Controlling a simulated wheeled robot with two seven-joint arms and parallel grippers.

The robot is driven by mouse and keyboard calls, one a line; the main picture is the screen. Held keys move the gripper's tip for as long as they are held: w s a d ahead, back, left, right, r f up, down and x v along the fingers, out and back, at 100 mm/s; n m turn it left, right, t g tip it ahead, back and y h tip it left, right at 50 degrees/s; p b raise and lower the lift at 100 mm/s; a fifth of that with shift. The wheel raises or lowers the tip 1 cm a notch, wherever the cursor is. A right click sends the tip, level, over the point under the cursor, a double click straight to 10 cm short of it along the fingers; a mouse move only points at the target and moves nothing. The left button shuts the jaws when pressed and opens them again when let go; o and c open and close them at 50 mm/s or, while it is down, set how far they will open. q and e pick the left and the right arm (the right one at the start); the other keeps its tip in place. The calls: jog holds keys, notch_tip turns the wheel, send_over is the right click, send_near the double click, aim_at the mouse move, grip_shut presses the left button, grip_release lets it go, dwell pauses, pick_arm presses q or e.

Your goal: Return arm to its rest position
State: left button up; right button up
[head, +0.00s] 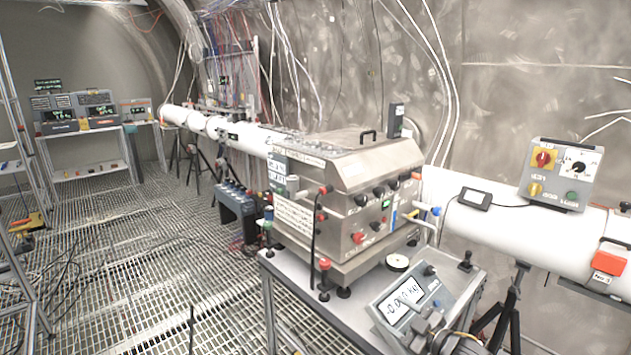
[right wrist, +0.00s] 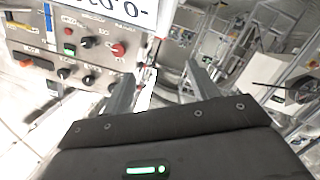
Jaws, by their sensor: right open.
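My right gripper (head: 430,325) shows at the bottom right of the head view, partly cut off by the frame edge. It is close to the front of the grey scale display (head: 410,300). In the right wrist view its two fingers (right wrist: 162,88) stand apart, with nothing held between them. My left gripper is in neither view.
A steel instrument box (head: 350,200) with knobs stands on a metal table (head: 290,285). A control box (head: 560,172) sits on the white pipe (head: 505,232) to the right. Open grating floor (head: 130,270) lies to the left.

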jog(key=s+f+m+g+h, duration=0.2)
jog(key=s+f+m+h, duration=0.15)
jog(key=s+f, duration=0.45)
jog(key=s+f+m+g+h, duration=0.1)
jog(key=s+f+m+h, duration=0.25)
jog(key=s, duration=0.85)
jog(key=s+d+f+m+g+h, duration=0.15)
jog(key=s+g, duration=0.25)
jog(key=s, duration=0.7)
jog(key=s+d+m+g+h, duration=0.1)
jog(key=s+d+m+g, duration=0.15)
jog(key=s, duration=0.95)
notch_tip(320, 180, down, 25)
jog(key=g, duration=0.2)
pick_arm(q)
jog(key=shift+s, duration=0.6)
pick_arm(e)
jog(key=s+d+f, duration=0.2)
jog(key=s+f, duration=1.4)
jog(key=s, duration=0.1)
jog(key=shift+d+f+g, duration=0.15)
jog(key=shift+f+g, duration=0.2)
jog(key=shift+g, duration=0.1)
